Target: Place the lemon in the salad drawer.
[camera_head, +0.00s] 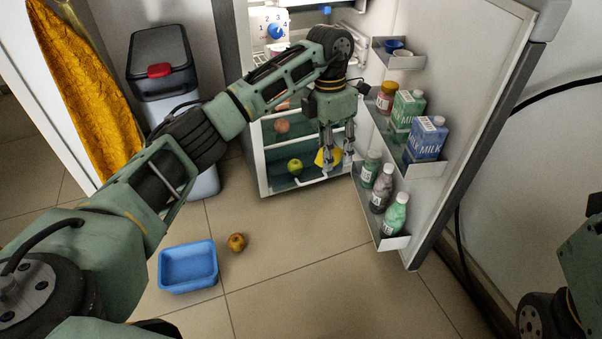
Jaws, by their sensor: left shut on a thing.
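The lemon (320,158) is yellow and shows partly behind the fingers of my left gripper (338,160). My left gripper points down in front of the open fridge and is shut on the lemon. The salad drawer (283,184) is the dark bin at the bottom of the fridge. A green apple (295,166) lies in it, to the left of the lemon. The lemon is at the drawer's right part; I cannot tell whether it touches the drawer floor. My right arm shows only in part at the right edge, with its gripper out of view.
The open fridge door (480,90) stands at the right, its racks holding bottles and milk cartons (428,138). A blue tub (188,267) and a brown round fruit (237,242) are on the floor. A bin (161,70) stands left of the fridge.

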